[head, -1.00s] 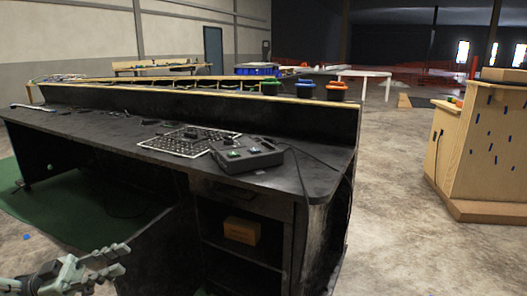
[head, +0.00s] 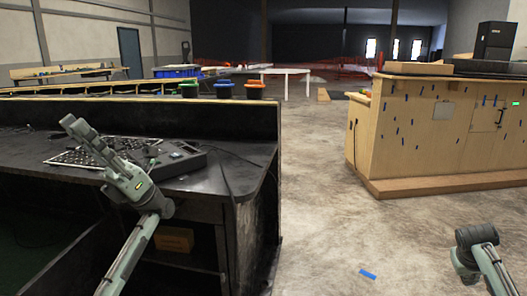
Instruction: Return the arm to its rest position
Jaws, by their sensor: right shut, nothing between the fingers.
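My left arm comes up from the bottom left. Its grey-green gripper (head: 92,150) is raised in front of the black console desk (head: 240,185) and hides part of its top. The fingers are seen at a slant, so their gap is unclear; I see nothing held. The end of my right arm, with its gripper (head: 463,262), shows at the bottom right over the bare floor, apart from any object. It is shut and empty. On the desk are a black control box (head: 180,160) and a patterned panel (head: 80,155), partly behind the left gripper.
A wooden counter (head: 430,130) with blue marks stands at right. Green, blue and orange-rimmed bins (head: 223,90) stand behind the desk's raised back. The concrete floor (head: 320,220) between desk and counter is clear except for a piece of blue tape (head: 368,274).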

